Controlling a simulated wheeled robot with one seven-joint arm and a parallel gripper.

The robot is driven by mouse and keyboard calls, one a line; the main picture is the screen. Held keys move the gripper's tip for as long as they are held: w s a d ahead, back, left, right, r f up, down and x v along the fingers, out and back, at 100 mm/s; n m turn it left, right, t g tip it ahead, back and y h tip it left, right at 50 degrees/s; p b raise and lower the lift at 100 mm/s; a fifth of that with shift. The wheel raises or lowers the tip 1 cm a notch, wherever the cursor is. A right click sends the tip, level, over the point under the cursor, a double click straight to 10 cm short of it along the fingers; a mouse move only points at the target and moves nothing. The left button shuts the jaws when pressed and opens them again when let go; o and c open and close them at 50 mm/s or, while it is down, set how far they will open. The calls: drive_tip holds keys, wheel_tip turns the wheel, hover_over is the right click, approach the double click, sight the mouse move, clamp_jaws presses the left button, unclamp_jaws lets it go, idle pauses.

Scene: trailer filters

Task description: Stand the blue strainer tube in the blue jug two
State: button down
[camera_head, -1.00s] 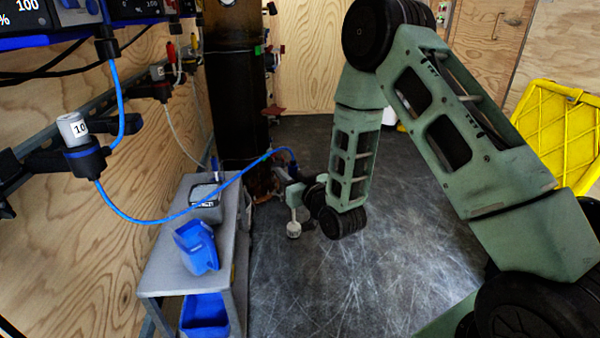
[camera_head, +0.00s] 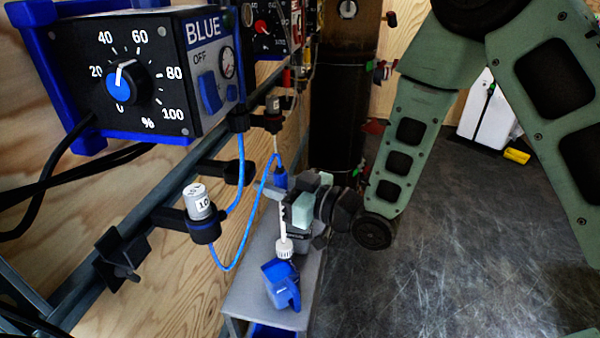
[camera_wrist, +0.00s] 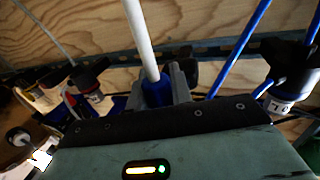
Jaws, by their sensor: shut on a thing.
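The blue strainer tube (camera_head: 283,222) is a white rod with a blue collar, a blue hose at its top and a ribbed white strainer at its lower end. My gripper (camera_head: 290,206) is shut on it near the collar and holds it nearly upright. The white rod (camera_wrist: 140,38) and blue collar also show in the wrist view between the fingers. A blue jug (camera_head: 282,285) stands on the grey cart, its number not readable. The strainer end shows right at the jug's far rim; I cannot tell whether it is above or behind the opening.
A dark box sits on the cart (camera_head: 247,293) behind the strainer, partly hidden by my gripper. Another blue container (camera_head: 270,331) is on the lower shelf. Floor is free at right.

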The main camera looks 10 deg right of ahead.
wheel_tip(320, 180, down, 15)
drive_tip(key=a+b, duration=0.1)
drive_tip(key=b, duration=1.2)
drive_tip(key=shift+s+r, duration=0.15)
drive_tip(key=shift+r, duration=0.05)
idle(0.4)
drive_tip(key=shift+f+b, duration=0.85)
drive_tip(key=shift+f, duration=0.05)
idle(0.6)
drive_tip(key=c, duration=1.2)
unclamp_jaws()
drive_tip(key=shift+o, duration=0.2)
drive_tip(key=shift+d, duration=0.1)
